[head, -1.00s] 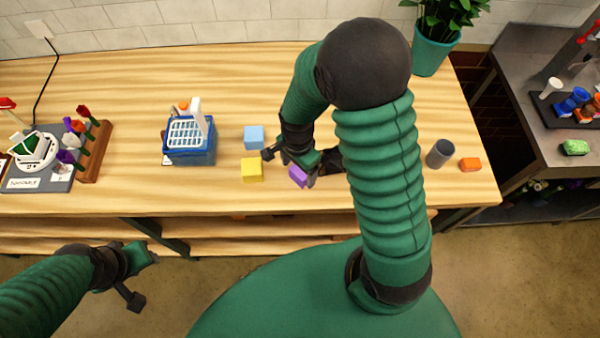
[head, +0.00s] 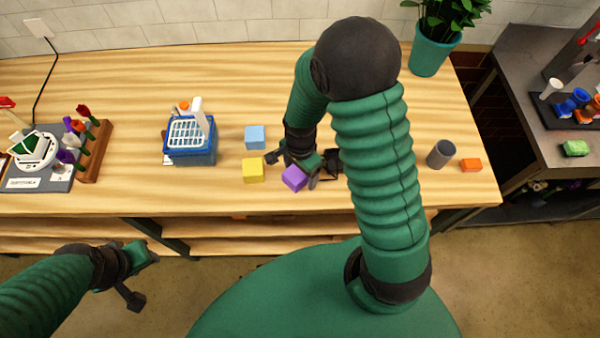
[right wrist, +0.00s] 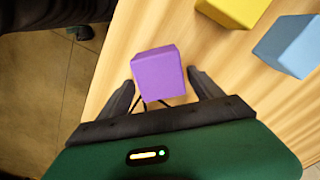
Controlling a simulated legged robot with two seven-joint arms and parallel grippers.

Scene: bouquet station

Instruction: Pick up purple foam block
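The purple foam block (head: 294,178) sits near the front edge of the wooden table, to the right of the yellow block. In the right wrist view the purple block (right wrist: 159,74) is between and slightly beyond the two fingertips, with a gap on each side. My right gripper (right wrist: 158,82) is open and empty; in the head view it (head: 292,170) is right at the block, partly covering its far side. My left gripper (head: 142,277) is in front of the table at the lower left, its fingers apart, with nothing in them.
A yellow block (head: 253,170) and a light blue block (head: 255,138) stand close left of the right gripper. A blue basket (head: 190,155) is farther left. A grey cup (head: 440,153) and an orange block (head: 471,165) are at the right. The table's front edge is near.

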